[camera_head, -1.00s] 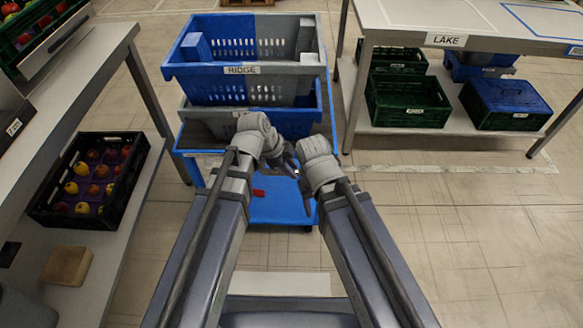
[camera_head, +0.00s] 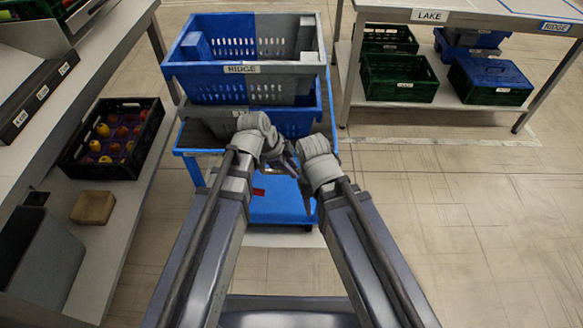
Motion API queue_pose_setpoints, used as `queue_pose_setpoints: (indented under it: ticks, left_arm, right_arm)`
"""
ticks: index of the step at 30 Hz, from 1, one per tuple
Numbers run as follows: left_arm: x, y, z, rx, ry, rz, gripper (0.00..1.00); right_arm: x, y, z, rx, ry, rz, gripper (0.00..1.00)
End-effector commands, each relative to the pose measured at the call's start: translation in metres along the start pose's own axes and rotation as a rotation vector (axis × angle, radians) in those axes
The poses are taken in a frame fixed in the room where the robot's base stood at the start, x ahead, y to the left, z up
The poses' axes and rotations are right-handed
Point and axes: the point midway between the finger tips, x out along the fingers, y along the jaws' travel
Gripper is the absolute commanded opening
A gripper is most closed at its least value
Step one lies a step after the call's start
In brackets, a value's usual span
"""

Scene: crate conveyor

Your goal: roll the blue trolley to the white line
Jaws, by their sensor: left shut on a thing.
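The blue trolley (camera_head: 283,206) stands straight ahead of me, with its lower deck between my forearms. It carries stacked blue-and-grey crates, the upper one (camera_head: 205,84) labelled RIDGE. My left gripper (camera_head: 287,164) is shut at the trolley's near side; the exact grip point is hidden by the wrist. My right gripper (camera_head: 307,194) is beside it at the near side, and its fingers are too small and dark to read. A white line (camera_head: 282,240) on the floor shows just below the trolley's near edge, partly hidden by my arms.
A shelf bench (camera_head: 135,212) at left holds a black fruit crate (camera_head: 82,166) and a tan block (camera_head: 93,207). A table (camera_head: 470,22) labelled LAKE stands at right over green crates (camera_head: 400,92). Floor (camera_head: 470,230) at the right is clear.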

Motion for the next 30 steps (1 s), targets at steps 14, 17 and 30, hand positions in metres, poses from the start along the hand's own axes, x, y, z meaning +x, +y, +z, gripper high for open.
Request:
queue_pose_setpoints:
  ticks: [14,17,30]
  left_arm:
    - [-0.0003,-0.0004,-0.0001,-0.001,0.001,-0.001,0.46]
    - [-0.0003,-0.0002,-0.0001,-0.001,0.001,0.0,0.57]
    - [-0.0083,-0.0002,-0.0008,-0.001,0.001,0.0,0.57]
  right_arm:
    - [-0.0003,0.0001,0.0,0.0,0.0,0.0,0.5]
    - [-0.0002,0.0,0.0,0.0,0.0,0.0,0.5]
    - [-0.0078,0.0006,0.0004,0.0,0.0,-0.001,0.5]
